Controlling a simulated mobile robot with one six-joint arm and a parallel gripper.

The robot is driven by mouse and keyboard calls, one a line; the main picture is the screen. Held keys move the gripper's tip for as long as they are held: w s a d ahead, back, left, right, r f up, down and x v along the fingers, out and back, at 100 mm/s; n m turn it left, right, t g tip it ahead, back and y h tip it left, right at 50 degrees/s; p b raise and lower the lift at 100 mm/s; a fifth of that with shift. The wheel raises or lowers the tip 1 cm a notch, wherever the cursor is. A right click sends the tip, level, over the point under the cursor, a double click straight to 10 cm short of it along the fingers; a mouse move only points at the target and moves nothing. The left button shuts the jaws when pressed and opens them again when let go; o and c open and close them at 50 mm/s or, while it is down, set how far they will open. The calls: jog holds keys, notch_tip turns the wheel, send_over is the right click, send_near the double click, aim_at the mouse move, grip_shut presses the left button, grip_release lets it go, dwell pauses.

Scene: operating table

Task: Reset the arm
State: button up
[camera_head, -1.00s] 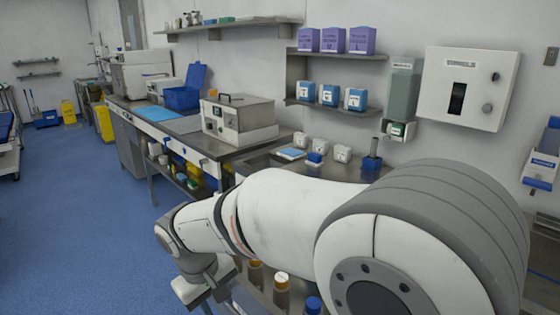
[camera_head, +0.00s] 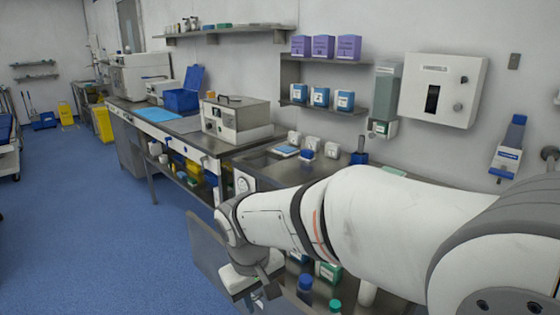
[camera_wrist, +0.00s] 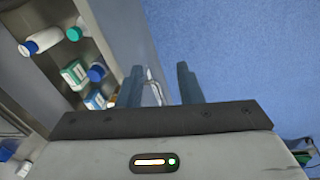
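My arm reaches from the lower right of the head view to the middle, with its wrist bent downward. My gripper's fingers are not clearly visible there. In the wrist view my gripper (camera_wrist: 159,83) shows two dark blue-grey fingers standing well apart. A thin silvery shape (camera_wrist: 153,90) shows between them; I cannot tell whether it is near the fingers or farther behind. Neither finger visibly closes on anything.
A shelf with bottles and boxes, among them a white bottle with a blue cap (camera_wrist: 42,41) and a green-white box (camera_wrist: 74,74), lies left of the fingers. Blue floor (camera_wrist: 240,70) is open to the right. A steel counter (camera_head: 190,125) runs along the wall.

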jog(key=s+d+r+m+p, duration=0.3)
jog(key=s+d, duration=0.1)
jog(key=d, duration=0.5)
jog(key=s+d+r+m+t+y+p, duration=0.1)
jog(key=s+d+r+m+p, duration=0.2)
jog(key=d, duration=0.7)
jog(key=shift+s+d+r+m, duration=0.25)
jog(key=shift+s+r+m, duration=0.05)
jog(key=shift+s, duration=0.9)
